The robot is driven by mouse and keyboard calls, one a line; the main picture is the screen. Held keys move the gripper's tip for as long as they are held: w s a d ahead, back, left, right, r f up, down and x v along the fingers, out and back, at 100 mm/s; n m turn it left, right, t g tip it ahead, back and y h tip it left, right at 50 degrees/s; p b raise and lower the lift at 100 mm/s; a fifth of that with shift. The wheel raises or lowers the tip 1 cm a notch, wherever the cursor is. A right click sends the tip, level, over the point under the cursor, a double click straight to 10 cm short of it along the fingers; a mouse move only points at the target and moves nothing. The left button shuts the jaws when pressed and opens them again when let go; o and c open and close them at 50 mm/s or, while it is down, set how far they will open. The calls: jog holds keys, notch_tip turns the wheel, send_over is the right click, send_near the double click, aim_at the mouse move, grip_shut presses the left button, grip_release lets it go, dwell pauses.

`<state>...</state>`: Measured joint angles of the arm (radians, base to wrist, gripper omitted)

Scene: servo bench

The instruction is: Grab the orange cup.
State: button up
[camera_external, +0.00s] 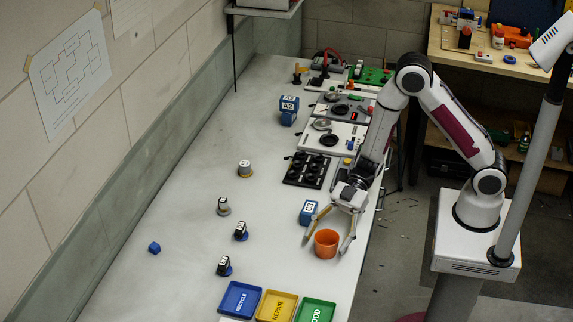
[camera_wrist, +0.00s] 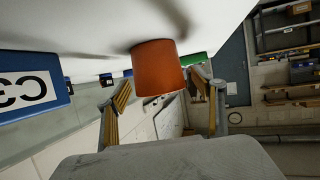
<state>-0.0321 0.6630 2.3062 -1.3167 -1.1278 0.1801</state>
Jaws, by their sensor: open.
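The orange cup (camera_external: 326,244) stands on the white table near its right edge in the external view. In the wrist view the cup (camera_wrist: 157,68) is at the upper middle, just beyond and between my fingers. My gripper (camera_external: 328,244) reaches down to the cup with one finger on each side. In the wrist view my gripper (camera_wrist: 161,88) is open, with gaps showing between the cup and the fingers. Whether either finger touches the cup is not clear.
A blue C3-marked block (camera_wrist: 32,95) stands close by; it also shows in the external view (camera_external: 308,212). Blue (camera_external: 240,299), yellow (camera_external: 277,306) and green (camera_external: 316,310) trays lie in front. A black holder (camera_external: 306,170) is behind. The table's left middle (camera_external: 185,225) is mostly clear.

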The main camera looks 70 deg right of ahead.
jog(key=shift+a, duration=0.15)
dwell(0.4)
jog(key=c, duration=1.2)
jog(key=shift+c, duration=0.2)
jog(key=shift+r, duration=0.1)
notch_tip(320, 180, up, 10)
dwell(0.5)
